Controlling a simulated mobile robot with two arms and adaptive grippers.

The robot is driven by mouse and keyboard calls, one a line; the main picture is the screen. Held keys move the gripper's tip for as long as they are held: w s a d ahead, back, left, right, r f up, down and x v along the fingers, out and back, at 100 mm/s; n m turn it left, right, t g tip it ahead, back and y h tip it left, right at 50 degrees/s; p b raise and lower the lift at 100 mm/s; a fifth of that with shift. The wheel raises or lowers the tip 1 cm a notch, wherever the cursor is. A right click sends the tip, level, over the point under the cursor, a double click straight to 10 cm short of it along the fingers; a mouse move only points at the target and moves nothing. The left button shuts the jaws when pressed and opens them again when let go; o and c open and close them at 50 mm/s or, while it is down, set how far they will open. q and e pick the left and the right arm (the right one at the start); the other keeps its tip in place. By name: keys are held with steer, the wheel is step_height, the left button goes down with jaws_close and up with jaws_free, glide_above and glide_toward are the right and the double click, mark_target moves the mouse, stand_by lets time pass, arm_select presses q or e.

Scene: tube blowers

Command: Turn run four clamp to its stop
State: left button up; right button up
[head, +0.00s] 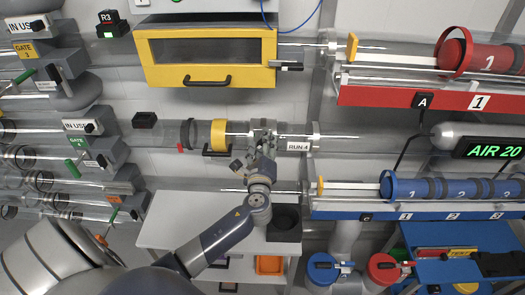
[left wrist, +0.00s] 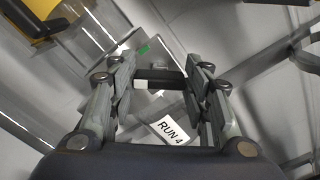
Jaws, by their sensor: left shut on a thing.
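My left gripper (head: 264,132) reaches up to the run four tube, just left of the white RUN 4 label (head: 298,146). In the left wrist view its fingers (left wrist: 161,76) stand on either side of a dark bar, the run four clamp handle (left wrist: 158,82), and are shut on it. The handle lies crosswise between the fingertips. The RUN 4 label also shows below it in the left wrist view (left wrist: 170,131). In the head view the gripper hides most of the clamp. A small green mark (left wrist: 143,49) shows beside the handle. My right gripper is not in view.
A yellow collar (head: 218,134) sits on the same tube to the left. A yellow-framed box (head: 207,22) hangs above. Red (head: 400,97) and blue (head: 340,215) racks with tubes stand at right. A pale shelf (head: 165,234) lies below the arm.

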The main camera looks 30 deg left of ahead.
arm_select(q)
steer(key=n+b, duration=0.3)
steer(key=n, duration=0.1)
steer(key=n+b, duration=0.2)
steer(key=n, duration=0.1)
steer(key=shift+f+n+b, duration=0.2)
steer(key=shift+n+b, duration=0.2)
steer(key=shift+n, duration=0.3)
steer(key=o, duration=1.1)
steer(key=shift+a, duration=0.1)
steer(key=shift+c, duration=0.2)
steer(key=shift+s, duration=0.1)
